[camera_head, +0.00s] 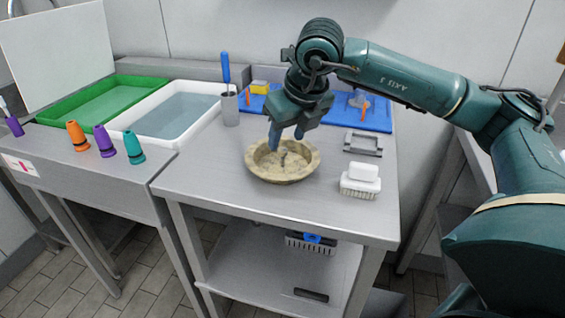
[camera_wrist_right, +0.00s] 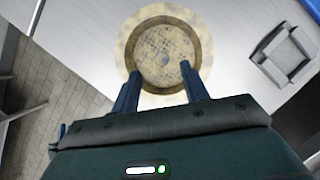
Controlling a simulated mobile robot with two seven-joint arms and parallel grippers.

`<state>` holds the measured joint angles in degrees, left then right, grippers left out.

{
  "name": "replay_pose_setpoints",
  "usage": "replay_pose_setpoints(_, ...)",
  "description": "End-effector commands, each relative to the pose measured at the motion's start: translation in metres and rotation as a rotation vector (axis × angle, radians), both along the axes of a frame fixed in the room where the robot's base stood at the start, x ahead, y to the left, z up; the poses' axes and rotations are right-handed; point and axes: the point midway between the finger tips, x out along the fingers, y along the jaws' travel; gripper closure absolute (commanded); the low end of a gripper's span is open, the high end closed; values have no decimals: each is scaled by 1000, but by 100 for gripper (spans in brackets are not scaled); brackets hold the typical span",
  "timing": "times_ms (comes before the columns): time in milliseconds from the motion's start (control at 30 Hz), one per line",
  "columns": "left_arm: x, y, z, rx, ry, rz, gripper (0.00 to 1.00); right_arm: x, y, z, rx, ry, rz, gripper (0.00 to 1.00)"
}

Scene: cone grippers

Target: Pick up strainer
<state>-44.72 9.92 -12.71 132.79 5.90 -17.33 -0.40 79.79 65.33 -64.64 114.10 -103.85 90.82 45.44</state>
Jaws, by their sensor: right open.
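The strainer (camera_head: 257,169) appears to be the round, beige, speckled bowl-shaped piece on the steel table (camera_head: 215,165). A small dark knob stands up from its floor. In the right wrist view the strainer (camera_wrist_right: 165,20) shows a wide rim and a mottled, dotted floor. My right gripper (camera_head: 287,142) points down over it with its fingers apart and empty. My left gripper is not in view.
A white brush (camera_head: 360,182) and grey metal holder (camera_head: 362,144) stand to the right. A blue tray (camera_head: 376,118) lies behind. A grey cup (camera_head: 230,110) holds a blue-handled tool. White (camera_head: 150,140) and green (camera_head: 60,118) basins and coloured cones are left. The table's front is clear.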

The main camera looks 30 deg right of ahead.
Motion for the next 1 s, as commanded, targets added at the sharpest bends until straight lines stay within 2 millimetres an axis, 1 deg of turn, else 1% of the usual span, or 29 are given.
replay_pose_setpoints(200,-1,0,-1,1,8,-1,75,13,-4,-31,-1,3,0,55)
replay_pose_setpoints(300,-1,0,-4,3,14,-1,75,17,-4,-40,1,3,0,55)
replay_pose_setpoints(400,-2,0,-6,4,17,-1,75,18,-4,-44,0,2,0,55)
replay_pose_setpoints(600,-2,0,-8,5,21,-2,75,18,-4,-43,0,1,0,56)
replay_pose_setpoints(1000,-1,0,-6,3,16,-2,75,18,-3,-43,1,1,0,89)
